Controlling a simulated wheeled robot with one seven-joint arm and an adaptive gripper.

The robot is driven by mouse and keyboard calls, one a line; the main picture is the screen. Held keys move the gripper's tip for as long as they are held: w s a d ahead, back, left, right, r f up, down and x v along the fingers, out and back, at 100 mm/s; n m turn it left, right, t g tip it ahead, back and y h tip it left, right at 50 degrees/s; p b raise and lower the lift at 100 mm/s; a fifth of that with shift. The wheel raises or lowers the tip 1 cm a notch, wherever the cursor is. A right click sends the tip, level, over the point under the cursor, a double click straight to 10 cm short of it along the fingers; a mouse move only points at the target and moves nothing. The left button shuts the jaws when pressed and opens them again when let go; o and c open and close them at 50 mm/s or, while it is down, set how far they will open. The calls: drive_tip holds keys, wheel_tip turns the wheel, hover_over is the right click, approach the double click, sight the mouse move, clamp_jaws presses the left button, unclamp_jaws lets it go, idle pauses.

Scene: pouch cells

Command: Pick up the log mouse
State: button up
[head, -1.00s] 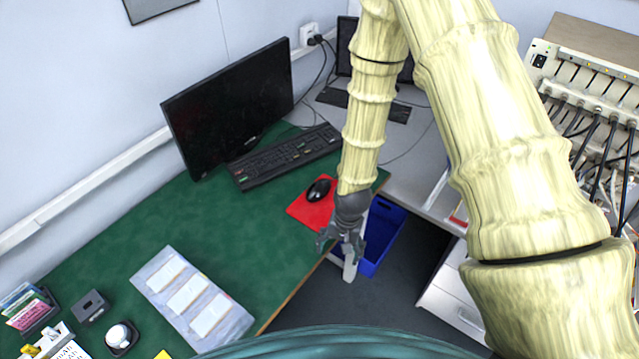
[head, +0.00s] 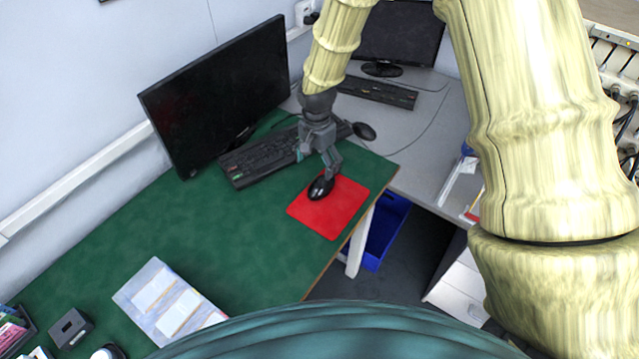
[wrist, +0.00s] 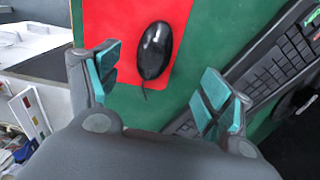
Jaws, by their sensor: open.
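A black mouse (head: 321,187) lies on the red mouse pad (head: 345,205) near the right edge of the green desk. In the wrist view the mouse (wrist: 154,50) lies beyond the space between my fingertips, with its cord end toward my palm. My gripper (head: 318,160) is open and empty, just above and behind the mouse in the head view. In the wrist view my gripper (wrist: 160,75) shows its teal finger pads spread to the left and right of the mouse. I cannot tell the exact height of the fingertips above the pad.
A black keyboard (head: 258,158) lies behind my gripper, in front of a monitor (head: 215,100). A second dark mouse (head: 364,131) lies on the grey desk (head: 425,120). A blue bin (head: 385,235) stands below the desk edge. The green desk (head: 215,225) left of the pad is clear.

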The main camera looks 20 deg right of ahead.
sight(322, 181)
drive_tip(key=f, duration=0.3)
drive_tip(key=shift+w+d+p, duration=0.1)
drive_tip(key=shift+d+p, duration=0.25)
drive_tip(key=shift+p, duration=0.05)
drive_tip(key=shift+f, duration=0.65)
drive_tip(key=shift+s+d+f+p, duration=0.1)
drive_tip(key=shift+d+f+p, duration=0.05)
drive_tip(key=shift+f+p, duration=0.45)
drive_tip(key=shift+s+d+f+p, duration=0.1)
drive_tip(key=shift+f+p, duration=0.4)
drive_tip(key=shift+f, duration=0.15)
drive_tip(key=shift+f+p, duration=0.45)
drive_tip(key=shift+f, duration=0.95)
drive_tip(key=shift+c, duration=0.5)
drive_tip(key=c, duration=1)
drive_tip(key=shift+c, duration=0.3)
drive_tip(key=shift+r, duration=0.1)
